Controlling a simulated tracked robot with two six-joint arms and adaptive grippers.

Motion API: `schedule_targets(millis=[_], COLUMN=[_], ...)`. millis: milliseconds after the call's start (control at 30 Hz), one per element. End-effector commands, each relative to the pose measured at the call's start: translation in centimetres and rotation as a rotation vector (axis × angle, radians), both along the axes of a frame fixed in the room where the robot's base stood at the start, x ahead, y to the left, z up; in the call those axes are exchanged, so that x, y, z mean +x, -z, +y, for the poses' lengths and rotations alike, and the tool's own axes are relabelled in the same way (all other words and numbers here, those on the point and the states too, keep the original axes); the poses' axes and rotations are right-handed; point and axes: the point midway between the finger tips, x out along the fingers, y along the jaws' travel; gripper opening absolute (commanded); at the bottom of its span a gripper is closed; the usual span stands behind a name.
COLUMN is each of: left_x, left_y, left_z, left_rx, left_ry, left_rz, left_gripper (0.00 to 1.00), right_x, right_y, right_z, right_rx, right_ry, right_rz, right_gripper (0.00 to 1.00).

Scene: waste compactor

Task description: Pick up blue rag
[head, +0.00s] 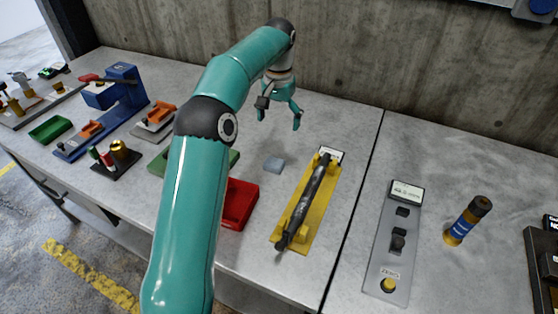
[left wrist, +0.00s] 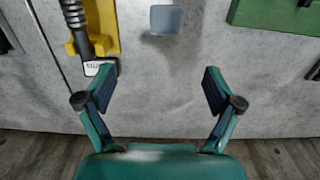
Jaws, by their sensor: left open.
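The blue rag (head: 274,165) is a small pale blue-grey square lying on the metal table, between the red tray and the yellow holder. In the left wrist view the rag (left wrist: 166,19) shows at the top, between and beyond the fingertips. My left gripper (head: 279,117) is open and empty above the table, behind the rag near the wall side. Its two spread fingers also show in the left wrist view (left wrist: 158,92), with bare table between them. The gripper is apart from the rag. My right gripper is not in view.
A yellow holder (head: 296,239) with a dark tool stands right of the rag. A red tray (head: 240,203) and a green tray (head: 234,159) lie left of it. A concrete wall (head: 350,50) bounds the back. Bare table surrounds the rag.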

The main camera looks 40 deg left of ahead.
Motion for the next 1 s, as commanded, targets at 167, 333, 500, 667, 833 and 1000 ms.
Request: schedule_targets(millis=[167, 333, 500, 667, 833, 1000], left_x=[-1.1, -1.3, -1.4, -1.3, -1.5, -1.5], left_y=[3.7, 7.3, 9.7, 10.5, 12.1, 14.6], left_z=[1.1, 1.3, 1.4, 1.3, 1.2, 1.2], left_rx=[-0.001, -0.001, -0.001, 0.0, -0.002, -0.002], left_ry=[-0.022, -0.029, -0.029, -0.029, -0.03, -0.031], left_rz=[0.003, 0.003, 0.002, 0.001, 0.003, 0.003], left_gripper=[0.92, 0.92, 0.92, 0.92, 0.92, 0.92], right_x=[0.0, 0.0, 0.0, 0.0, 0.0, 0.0], right_y=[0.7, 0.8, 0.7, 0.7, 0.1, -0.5], right_z=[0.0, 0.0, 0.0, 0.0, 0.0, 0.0], right_rx=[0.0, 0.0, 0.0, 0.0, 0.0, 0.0], right_ry=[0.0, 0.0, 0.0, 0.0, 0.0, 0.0], right_rz=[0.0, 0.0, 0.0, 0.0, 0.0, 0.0], right_gripper=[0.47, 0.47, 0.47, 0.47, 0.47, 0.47])
